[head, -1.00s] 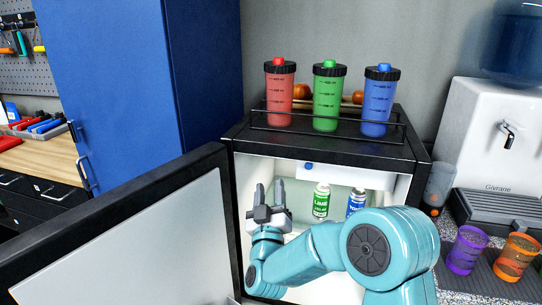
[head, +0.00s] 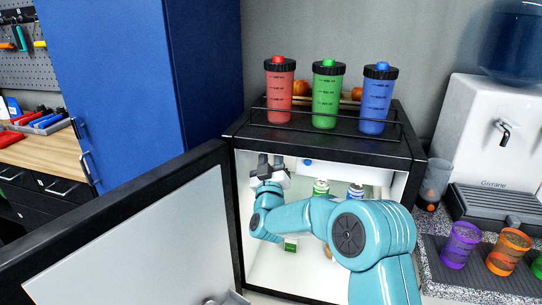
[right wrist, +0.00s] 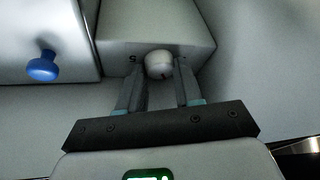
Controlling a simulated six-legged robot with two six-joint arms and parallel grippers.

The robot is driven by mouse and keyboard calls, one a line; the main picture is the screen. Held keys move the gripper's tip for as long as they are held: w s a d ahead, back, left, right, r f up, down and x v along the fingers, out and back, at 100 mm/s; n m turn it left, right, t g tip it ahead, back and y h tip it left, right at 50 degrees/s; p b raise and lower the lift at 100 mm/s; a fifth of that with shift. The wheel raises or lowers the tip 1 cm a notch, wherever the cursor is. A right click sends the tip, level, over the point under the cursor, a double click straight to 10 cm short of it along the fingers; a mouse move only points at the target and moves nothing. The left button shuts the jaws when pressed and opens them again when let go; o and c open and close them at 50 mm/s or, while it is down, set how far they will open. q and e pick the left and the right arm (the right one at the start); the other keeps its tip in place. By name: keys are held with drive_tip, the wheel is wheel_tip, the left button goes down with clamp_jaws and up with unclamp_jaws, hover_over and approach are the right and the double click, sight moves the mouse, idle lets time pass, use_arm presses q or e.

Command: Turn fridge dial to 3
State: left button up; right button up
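The open fridge (head: 415,190) shows a white interior in the head view. In the right wrist view the dial (right wrist: 159,65) is a small white round knob on a grey housing (right wrist: 185,25), with a "5" mark beside it on the left and a small dark mark on its lower face. My right gripper (head: 270,160) is inside the fridge at the upper left. In the right wrist view its two fingers (right wrist: 160,76) are apart, one on each side of the dial; whether they touch it is unclear. The dial is hidden in the head view. My left gripper is not in view.
A blue knob (right wrist: 43,66) sits on the small compartment left of the dial in the wrist view. Cans (head: 321,187) stand behind my arm. The open fridge door (head: 130,235) flanks the left. Shaker bottles (head: 328,95) stand on top.

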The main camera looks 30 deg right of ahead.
drive_tip(key=m+g+h+b, duration=0.1)
drive_tip(key=m+h+b, duration=0.1)
drive_tip(key=m+b, duration=0.2)
drive_tip(key=m+g+h+b, duration=0.2)
drive_tip(key=m+b, duration=0.3)
drive_tip(key=b, duration=0.1)
drive_tip(key=shift+w+a, duration=0.15)
idle(0.5)
drive_tip(key=o, duration=0.7)
drive_tip(key=shift+o, duration=0.2)
drive_tip(key=shift+a+f, duration=0.1)
drive_tip(key=b+v, duration=0.1)
drive_tip(key=v, duration=1.5)
drive_tip(key=shift+f+b, duration=0.2)
drive_tip(key=shift+b, duration=0.2)
